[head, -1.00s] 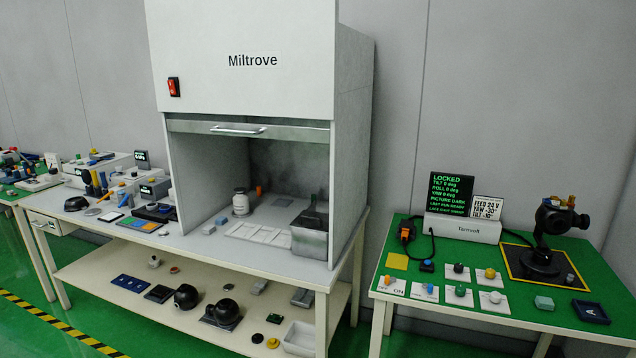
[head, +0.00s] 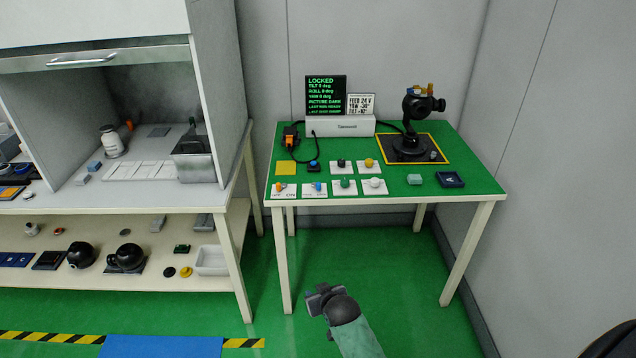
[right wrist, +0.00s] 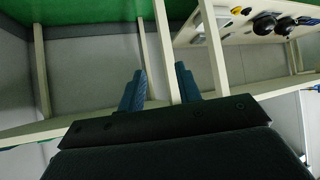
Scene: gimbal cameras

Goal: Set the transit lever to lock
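The green-topped table (head: 445,186) carries a row of small control plates. One has an orange knob (head: 280,187) and OFF/ON marks. The plate to its right has a blue lever or knob (head: 318,187); its labels are too small to read, so I cannot confirm it is the transit lever or its setting. The black display (head: 326,95) reads LOCKED at the top. A black gimbal camera (head: 412,120) stands on a yellow-edged pad. My right gripper (head: 318,294) is low in front of the table, apart from it; the right wrist view shows its fingers (right wrist: 160,78) open and empty. My left gripper is out of view.
Other knobs stand close by: green (head: 345,183), white (head: 376,182), black (head: 341,163) and yellow (head: 369,162). The floor in front is clear.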

